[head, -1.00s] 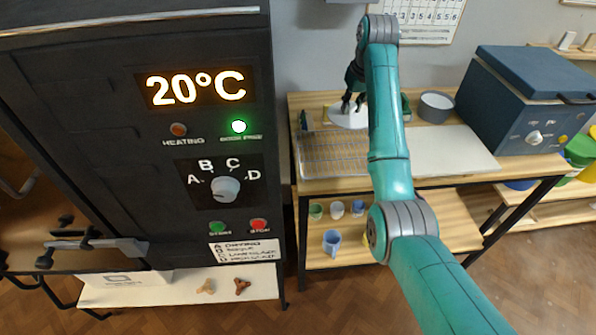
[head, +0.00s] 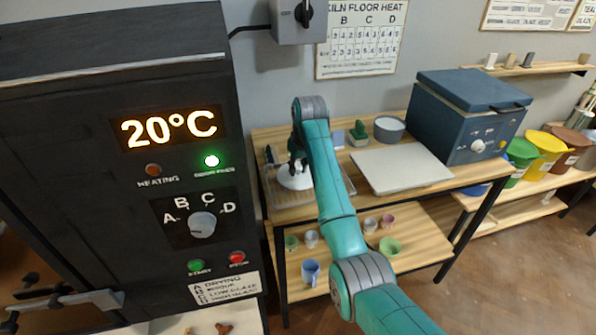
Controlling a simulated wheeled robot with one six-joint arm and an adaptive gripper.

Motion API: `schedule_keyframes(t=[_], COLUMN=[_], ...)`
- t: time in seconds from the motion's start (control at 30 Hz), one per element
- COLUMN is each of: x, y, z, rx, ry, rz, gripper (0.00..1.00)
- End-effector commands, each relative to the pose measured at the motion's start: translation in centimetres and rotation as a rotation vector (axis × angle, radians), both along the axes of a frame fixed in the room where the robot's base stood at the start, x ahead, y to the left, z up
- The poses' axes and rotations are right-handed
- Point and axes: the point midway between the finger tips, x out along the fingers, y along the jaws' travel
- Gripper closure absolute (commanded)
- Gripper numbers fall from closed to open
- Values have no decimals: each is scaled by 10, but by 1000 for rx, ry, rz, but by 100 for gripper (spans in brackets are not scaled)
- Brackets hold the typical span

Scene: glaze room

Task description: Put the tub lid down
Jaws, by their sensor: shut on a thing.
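The tub lid (head: 297,181) is a round white disc, partly hidden by my arm. My gripper (head: 297,168) is shut on it from above, over the wire rack (head: 285,201) at the left end of the wooden table. I cannot tell whether the lid touches the rack. A grey round tub (head: 389,130) stands further back on the table, to the right of my arm.
A pale board (head: 402,169) lies right of my arm, with a green object (head: 359,134) behind it. A blue box-shaped kiln (head: 470,118) stands at the table's right. The large dark kiln (head: 120,150) is close on the left. Cups fill part of the lower shelf (head: 415,236).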

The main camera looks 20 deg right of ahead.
Motion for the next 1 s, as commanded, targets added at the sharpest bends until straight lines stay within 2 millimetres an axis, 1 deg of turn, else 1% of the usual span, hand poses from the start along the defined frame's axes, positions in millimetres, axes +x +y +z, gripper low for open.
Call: schedule_keyframes(t=[0.03,0.1,0.47,0.5,0.57,0.6,0.87,1.0], x=[-1,0,0,0,0,0,0,1], y=[0,0,0,0,0,0,0,0], z=[-7,-14,-17,-17,-17,-17,-17,-10], rx=[0,0,0,0,0,0,0,0], ry=[2,1,1,1,1,1,0,-2], rz=[0,0,0,0,0,0,0,0], gripper=[100,100,100,68,53,48,48,48])
